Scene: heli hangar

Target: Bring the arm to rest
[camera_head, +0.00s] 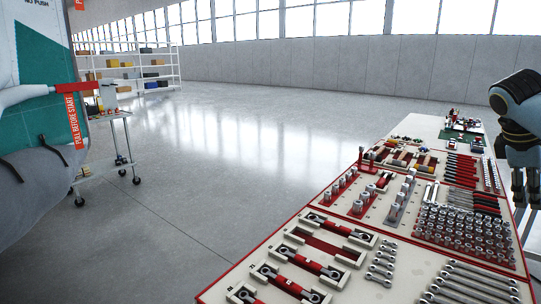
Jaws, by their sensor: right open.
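My right gripper (525,190) is at the right edge of the head view. It hangs fingers down beside the right side of the tool bench (325,198), and it is open. I see nothing between its fingers. Part of my right arm is cut off by the picture edge. My left gripper and left arm do not show.
The bench holds red-handled tools (308,263), sockets (465,228) and wrenches (470,283). A green mat (462,134) lies at its far end. A helicopter (40,130) and wheeled cart (122,152) stand left. A shelf (135,70) stands behind. The middle floor is clear.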

